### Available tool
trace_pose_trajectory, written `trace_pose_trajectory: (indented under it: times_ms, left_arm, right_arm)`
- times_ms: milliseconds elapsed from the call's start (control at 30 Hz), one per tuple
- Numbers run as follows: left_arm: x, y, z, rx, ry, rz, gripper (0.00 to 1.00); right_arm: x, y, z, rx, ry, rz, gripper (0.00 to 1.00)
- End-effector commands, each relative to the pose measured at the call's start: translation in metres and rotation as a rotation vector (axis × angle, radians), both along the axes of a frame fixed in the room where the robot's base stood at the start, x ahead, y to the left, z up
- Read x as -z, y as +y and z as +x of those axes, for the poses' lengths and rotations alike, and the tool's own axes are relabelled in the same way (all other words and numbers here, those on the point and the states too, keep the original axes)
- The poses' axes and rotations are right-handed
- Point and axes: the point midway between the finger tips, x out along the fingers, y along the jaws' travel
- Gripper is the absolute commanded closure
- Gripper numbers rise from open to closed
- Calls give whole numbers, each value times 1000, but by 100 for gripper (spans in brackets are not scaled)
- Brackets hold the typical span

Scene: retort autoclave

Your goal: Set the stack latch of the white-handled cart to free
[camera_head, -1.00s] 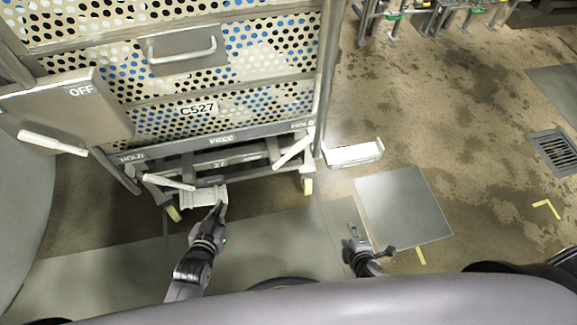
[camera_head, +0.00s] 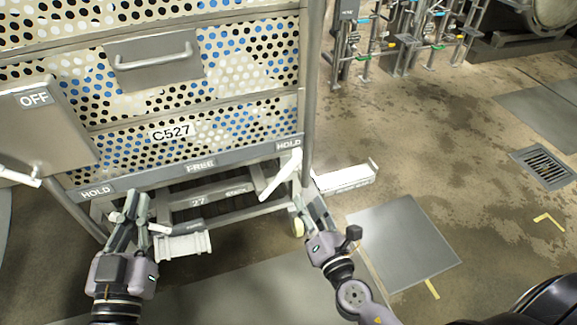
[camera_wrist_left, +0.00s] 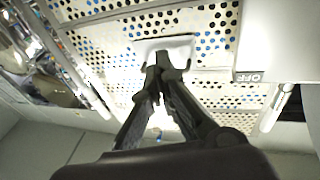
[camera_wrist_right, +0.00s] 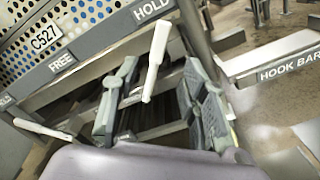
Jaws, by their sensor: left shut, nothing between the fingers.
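The cart labelled C527 (camera_head: 172,131) stands ahead, with a strip marked HOLD, FREE and HOLD along its lower edge. A white lever (camera_head: 280,175) slants below the right HOLD mark; it also shows in the right wrist view (camera_wrist_right: 156,60). A second white lever (camera_head: 160,228), low at the left, is partly hidden by my left gripper. My left gripper (camera_head: 133,202) is shut and empty in front of the cart's left lower part. My right gripper (camera_head: 316,212) is open, right of and below the right lever. In the right wrist view the lever appears between its fingers, with no clear contact.
A grey box marked OFF (camera_head: 45,130) with a white handle is at the left. A pale bar (camera_head: 345,178), labelled HOOK BAR in the right wrist view (camera_wrist_right: 285,71), lies right of the cart. Open floor (camera_head: 430,150) extends to the right.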

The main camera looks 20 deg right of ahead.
Motion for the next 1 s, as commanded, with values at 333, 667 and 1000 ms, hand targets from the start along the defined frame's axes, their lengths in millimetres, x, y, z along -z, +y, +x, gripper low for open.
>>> trace_pose_trajectory:
  times_ms: [333, 667, 1000]
  left_arm:
    - [59, 10, -5, -20, 319, 82, 100]
    - [73, 13, -9, -24, 387, 99, 100]
    - [73, 13, -9, -25, 388, 99, 100]
  right_arm:
    - [-3, 3, 76, 1, -2, 2, 60]
    - [0, 5, 127, 0, 0, 2, 60]
    - [0, 5, 135, -1, 1, 2, 60]
